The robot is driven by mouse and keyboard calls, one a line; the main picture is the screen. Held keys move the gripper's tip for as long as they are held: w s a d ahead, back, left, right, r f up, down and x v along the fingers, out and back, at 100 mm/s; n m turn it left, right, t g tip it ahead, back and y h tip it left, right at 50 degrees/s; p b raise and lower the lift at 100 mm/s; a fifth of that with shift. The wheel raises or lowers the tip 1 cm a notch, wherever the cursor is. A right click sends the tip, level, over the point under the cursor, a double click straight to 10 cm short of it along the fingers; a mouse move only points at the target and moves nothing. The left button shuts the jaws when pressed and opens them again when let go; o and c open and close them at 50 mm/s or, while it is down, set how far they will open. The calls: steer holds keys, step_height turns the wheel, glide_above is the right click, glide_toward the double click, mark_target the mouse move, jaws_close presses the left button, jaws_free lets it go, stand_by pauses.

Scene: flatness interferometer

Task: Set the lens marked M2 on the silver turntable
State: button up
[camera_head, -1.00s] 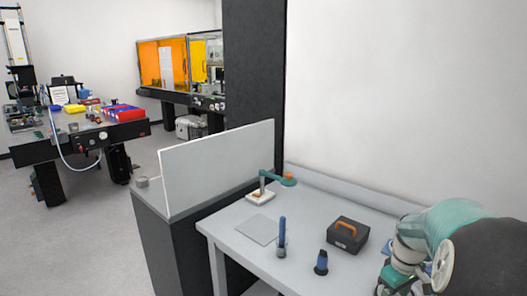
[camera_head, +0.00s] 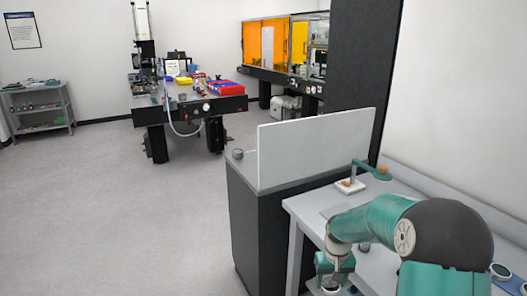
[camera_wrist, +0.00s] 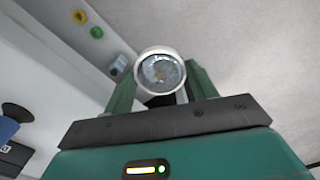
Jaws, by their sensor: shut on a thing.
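My gripper (camera_wrist: 162,85) is shut on a round lens (camera_wrist: 160,72) with a pale metal rim, held between its two teal fingers. No M2 mark can be read on it. In the head view my gripper (camera_head: 331,284) is low in front of the light bench, and the lens is only a small pale ring (camera_head: 331,291) at the bottom edge. A small round silver piece (camera_head: 238,154) sits on the dark cabinet left of the white panel; I cannot tell whether it is the turntable. No turntable is clearly recognisable elsewhere.
The white upright panel (camera_head: 315,150) stands on the dark cabinet (camera_head: 258,220). A small teal lamp-like stand (camera_head: 367,172) is at the bench's back. A far dark table (camera_head: 190,105) carries coloured bins; a grey shelf (camera_head: 38,108) stands farther left. The floor (camera_head: 120,210) between is open.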

steer(key=w+a+f, duration=0.2)
steer(key=w+a, duration=0.2)
steer(key=a, duration=0.1)
steer(key=shift+w+a+f, duration=0.15)
steer(key=shift+w+a, duration=0.15)
steer(key=shift+w, duration=0.05)
